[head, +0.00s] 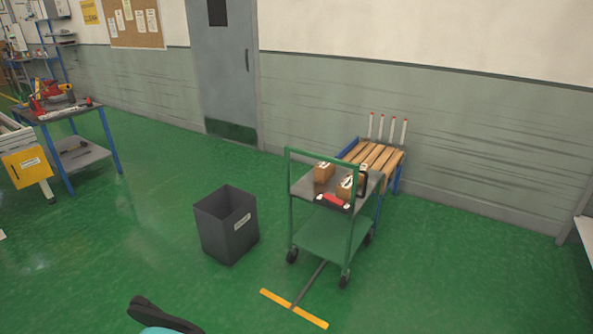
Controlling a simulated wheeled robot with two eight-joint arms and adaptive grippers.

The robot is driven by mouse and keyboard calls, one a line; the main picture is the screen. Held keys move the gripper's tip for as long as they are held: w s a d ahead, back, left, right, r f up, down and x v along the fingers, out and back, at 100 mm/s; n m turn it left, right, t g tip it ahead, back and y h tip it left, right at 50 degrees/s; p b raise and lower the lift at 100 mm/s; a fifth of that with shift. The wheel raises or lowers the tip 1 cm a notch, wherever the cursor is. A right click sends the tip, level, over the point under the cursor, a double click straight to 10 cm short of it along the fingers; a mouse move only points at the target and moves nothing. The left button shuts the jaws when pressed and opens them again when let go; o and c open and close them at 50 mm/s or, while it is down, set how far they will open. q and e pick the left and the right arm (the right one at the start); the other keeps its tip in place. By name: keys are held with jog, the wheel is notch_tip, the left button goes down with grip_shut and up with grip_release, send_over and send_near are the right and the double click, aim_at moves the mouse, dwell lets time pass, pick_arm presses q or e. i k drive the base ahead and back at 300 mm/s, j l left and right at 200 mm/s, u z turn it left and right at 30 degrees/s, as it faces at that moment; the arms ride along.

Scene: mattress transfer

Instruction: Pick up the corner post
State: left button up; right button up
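Several slim white posts with red tips stand upright in a row at the back of a slatted wooden stand with a blue frame, right of centre in the head view. The leftmost post (370,125) and the rightmost post (403,131) are both visible. I cannot tell which of them is the corner post. The wooden stand (385,157) is partly hidden by a green trolley.
The green trolley (322,238) carries cardboard boxes (324,172) and a red-and-black item (333,201). A dark bin (226,226) stands left of it. A workbench (75,155) with tools is at far left. Open green floor lies left and right.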

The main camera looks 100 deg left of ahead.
aim_at(405, 120)
jog(key=j+u, duration=0.15)
jog(key=u, duration=0.3)
jog(key=i+j+u, duration=0.1)
jog(key=u, duration=0.35)
jog(key=i+j+u, duration=0.1)
jog(key=u, duration=0.3)
jog(key=j+u, duration=0.1)
jog(key=u, duration=0.35)
jog(key=i+u, duration=0.2)
jog(key=u, duration=0.25)
jog(key=i+u, duration=0.1)
jog(key=u, duration=0.35)
jog(key=i+l+u, duration=0.2)
jog(key=i+u, duration=0.2)
jog(key=i+l+u, duration=0.35)
jog(key=i, duration=0.25)
jog(key=i+l+u, duration=0.4)
jog(key=i+l, duration=0.3)
jog(key=l, duration=0.15)
jog(key=i+l, duration=0.3)
jog(key=l, duration=0.15)
